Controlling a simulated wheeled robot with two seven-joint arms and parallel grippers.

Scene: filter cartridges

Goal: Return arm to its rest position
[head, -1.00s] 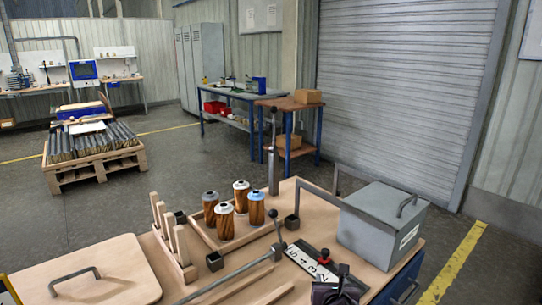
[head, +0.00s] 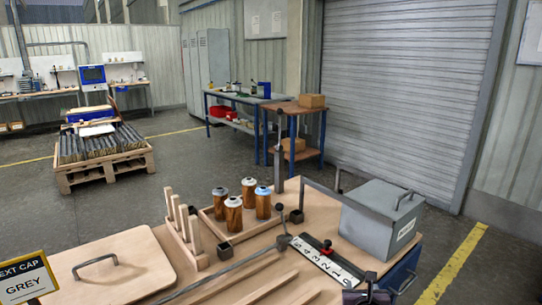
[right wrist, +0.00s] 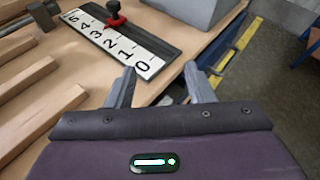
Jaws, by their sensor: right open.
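My right gripper (head: 369,290) shows only in part at the bottom edge of the head view, over the front right of the wooden bench (head: 335,284). In the right wrist view its two fingers (right wrist: 160,72) are apart with nothing between them, near the bench edge and the 0 end of the numbered scale (right wrist: 112,42). My left gripper is not in view. Several brown filter cartridges (head: 234,215) with grey, white and blue caps stand upright in a wooden tray (head: 222,239), away from the right gripper.
A grey lidded box (head: 378,222) stands at the bench's right end. A long metal bar (head: 225,270) with a pivot lies left of the scale. Wooden pegs (head: 185,225), a handled board (head: 120,268) and a sign reading GREY (head: 25,280) are further left.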

